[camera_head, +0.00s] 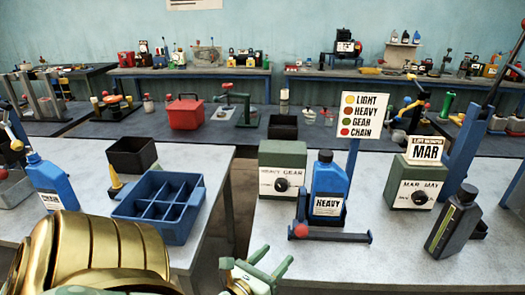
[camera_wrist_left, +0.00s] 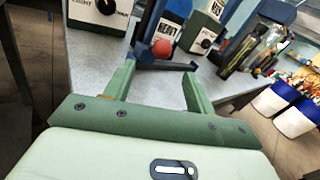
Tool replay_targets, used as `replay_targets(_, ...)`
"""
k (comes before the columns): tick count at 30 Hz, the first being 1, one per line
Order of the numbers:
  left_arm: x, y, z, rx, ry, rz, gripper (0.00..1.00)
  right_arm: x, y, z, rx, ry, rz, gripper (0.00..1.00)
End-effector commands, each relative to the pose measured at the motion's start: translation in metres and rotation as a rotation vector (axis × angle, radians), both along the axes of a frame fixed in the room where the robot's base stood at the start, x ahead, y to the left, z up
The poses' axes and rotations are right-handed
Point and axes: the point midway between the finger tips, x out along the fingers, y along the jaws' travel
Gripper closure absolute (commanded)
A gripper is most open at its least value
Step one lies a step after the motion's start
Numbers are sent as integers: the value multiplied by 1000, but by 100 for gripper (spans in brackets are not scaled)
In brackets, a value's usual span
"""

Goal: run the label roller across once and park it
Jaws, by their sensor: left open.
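A blue stand with a low bar (camera_head: 345,237) and a red ball knob (camera_head: 301,231) sits at the front of the right-hand table; I take it for the label roller. The knob is at the bar's left end. A blue bottle labelled HEAVY (camera_head: 329,188) stands upright just behind the bar. My left gripper (camera_head: 258,262) is open and empty, in front of the stand and to the left of it. In the left wrist view, the red knob (camera_wrist_left: 161,48) shows beyond the open fingers (camera_wrist_left: 160,75), apart from them.
A green HEAVY GEAR box (camera_head: 283,172) stands behind left, a MAR MAY box (camera_head: 412,184) to the right. A dark bottle (camera_head: 453,222) stands at the right. A blue divided crate (camera_head: 197,222) is on the left table. A gap separates the tables.

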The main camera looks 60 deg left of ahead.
Motion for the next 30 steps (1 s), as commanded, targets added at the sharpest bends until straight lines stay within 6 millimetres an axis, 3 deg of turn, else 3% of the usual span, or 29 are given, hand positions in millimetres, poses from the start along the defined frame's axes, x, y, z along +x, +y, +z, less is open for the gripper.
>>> replay_targets(3,-23,-6,-1,0,4,-2,45,0,-1,-2,-1,1,0,64)
replay_targets(9,-42,-11,0,1,1,0,45,0,-2,-2,-3,1,0,64)
replay_targets(23,-43,-12,0,0,0,0,45,0,-1,-2,-2,-1,-1,64)
replay_targets(30,-32,-11,15,3,-36,0,100,2,1,3,1,-4,-3,64)
